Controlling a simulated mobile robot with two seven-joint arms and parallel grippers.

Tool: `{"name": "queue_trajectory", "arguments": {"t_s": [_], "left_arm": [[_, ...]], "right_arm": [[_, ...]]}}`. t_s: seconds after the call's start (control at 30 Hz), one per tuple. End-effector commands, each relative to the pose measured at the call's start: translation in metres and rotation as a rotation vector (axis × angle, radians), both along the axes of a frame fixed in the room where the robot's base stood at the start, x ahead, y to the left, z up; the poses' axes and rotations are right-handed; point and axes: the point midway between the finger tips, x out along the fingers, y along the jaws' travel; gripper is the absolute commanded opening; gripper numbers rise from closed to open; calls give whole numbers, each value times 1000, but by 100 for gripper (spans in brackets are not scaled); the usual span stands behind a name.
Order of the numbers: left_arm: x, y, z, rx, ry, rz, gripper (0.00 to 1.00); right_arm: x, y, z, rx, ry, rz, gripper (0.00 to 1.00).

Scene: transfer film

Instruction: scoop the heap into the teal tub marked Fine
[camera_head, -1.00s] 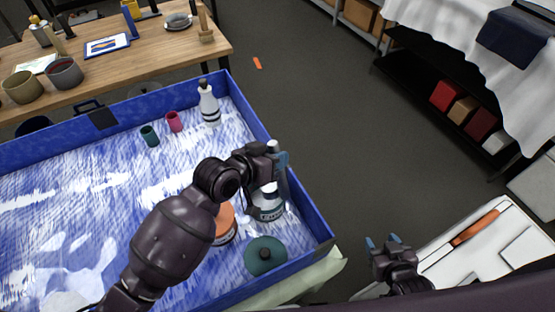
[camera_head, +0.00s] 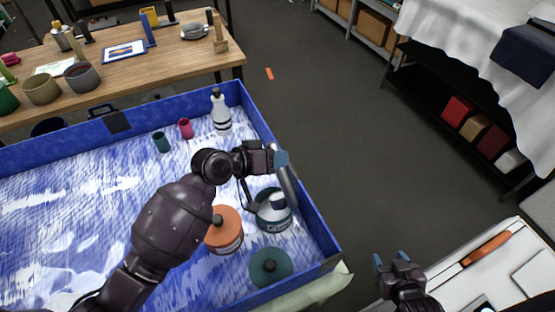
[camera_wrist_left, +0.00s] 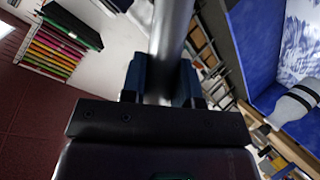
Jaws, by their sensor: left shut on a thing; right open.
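The teal tub (camera_head: 274,222) with a pale label stands open in the right part of the blue tray; the label is too small to read surely. My left gripper (camera_head: 281,160) is above it, shut on a grey scoop (camera_head: 288,187) that slants down towards the tub. The scoop's grey shaft (camera_wrist_left: 172,35) rises between the fingers in the left wrist view. A pale shape shows at the tub's mouth; I cannot tell scoop from contents. My right gripper (camera_head: 393,262) is open and empty, outside the tray.
The blue tray wall (camera_head: 305,205) is close on the right.

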Motion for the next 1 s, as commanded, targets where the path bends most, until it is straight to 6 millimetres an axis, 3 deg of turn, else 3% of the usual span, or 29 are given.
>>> {"name": "queue_trajectory", "arguments": {"t_s": [1.0], "left_arm": [[31,20,-19,-165,262,0,0]], "right_arm": [[3,1,-5,0,-13,1,55]]}}
